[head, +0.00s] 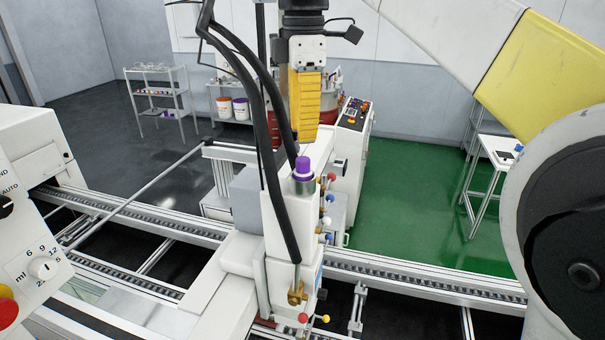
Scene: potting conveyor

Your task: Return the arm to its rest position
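My gripper (304,132) hangs pointing down near the top middle of the head view, with yellow ribbed fingers below a white body. I see the fingers nearly side-on, one over the other, so I cannot tell how far apart they are. Nothing shows held at the fingertips. Below them, with a small gap in the picture, a purple cap (303,166) sits on a metal cylinder on top of the white machine column. My arm (510,55), white and yellow, crosses the upper right; its middle part is out of view.
Black hoses (266,120) loop close beside my gripper on the left. A conveyor rail (430,284) runs across the front. A control panel (353,115) stands behind on the right. A white table (497,150) stands farther right, on open green floor.

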